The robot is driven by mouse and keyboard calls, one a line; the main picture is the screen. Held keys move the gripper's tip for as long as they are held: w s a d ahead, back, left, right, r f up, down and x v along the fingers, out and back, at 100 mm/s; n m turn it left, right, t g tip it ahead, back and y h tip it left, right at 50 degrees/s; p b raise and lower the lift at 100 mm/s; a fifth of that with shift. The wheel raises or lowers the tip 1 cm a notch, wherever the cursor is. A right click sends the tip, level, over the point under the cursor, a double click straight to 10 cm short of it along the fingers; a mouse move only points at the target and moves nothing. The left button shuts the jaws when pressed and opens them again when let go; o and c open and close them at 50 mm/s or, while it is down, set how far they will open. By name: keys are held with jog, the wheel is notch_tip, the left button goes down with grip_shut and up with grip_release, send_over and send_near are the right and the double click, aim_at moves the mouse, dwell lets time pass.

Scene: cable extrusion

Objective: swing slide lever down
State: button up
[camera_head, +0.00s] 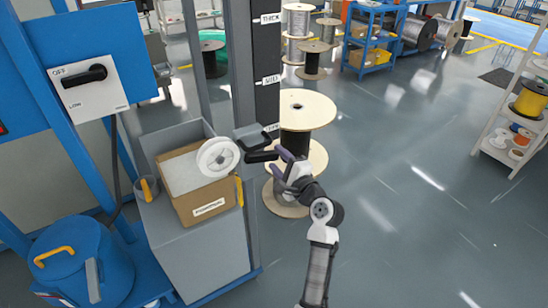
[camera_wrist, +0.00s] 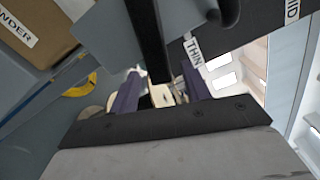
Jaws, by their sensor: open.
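A dark upright post (camera_head: 267,60) carries the labels THICK, MID and THIN from top to bottom. The slide lever (camera_head: 250,137), a grey block with a black bar, sits low on the post beside the THIN label, which it partly covers. My gripper (camera_head: 279,163) is open just right of the black bar's end. In the wrist view the lever's grey block (camera_wrist: 108,32) and black bar (camera_wrist: 148,40) show ahead of my gripper (camera_wrist: 160,88). The bar lines up between the purple fingers; I cannot tell whether they touch it.
A grey cabinet with a cardboard box (camera_head: 205,208) and a white spool (camera_head: 218,157) stands left of the lever. A large cable reel (camera_head: 305,110) stands right behind the gripper. A blue bin (camera_head: 80,262) is at lower left.

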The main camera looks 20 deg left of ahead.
jog(key=b+v, duration=0.2)
jog(key=v, duration=0.9)
jog(key=shift+c, duration=0.2)
jog(key=shift+a, duration=0.1)
jog(key=shift+c, duration=1.4)
jog(key=shift+w+n+b, duration=0.1)
jog(key=shift+n+b, duration=0.25)
jog(key=shift+n, duration=0.15)
jog(key=shift+c, duration=1.2)
jog(key=n, duration=0.1)
jog(key=n+b, duration=0.1)
jog(key=n+t, duration=0.1)
jog(key=shift+w+a+y+b, duration=0.2)
jog(key=shift+w+y+b, duration=0.1)
jog(key=shift+b, duration=0.1)
grip_shut()
jog(key=w+a+r+n+t, duration=0.3)
jog(key=w+a+r+n, duration=0.4)
jog(key=n, duration=0.6)
jog(key=shift+y, duration=0.4)
jog(key=shift+s+a+f, duration=0.1)
jog(key=shift+a+f, duration=0.1)
jog(key=shift+f, duration=1.1)
jog(key=shift+s+a+f, duration=0.1)
jog(key=shift+a+f, duration=0.1)
jog(key=shift+f, duration=1.05)
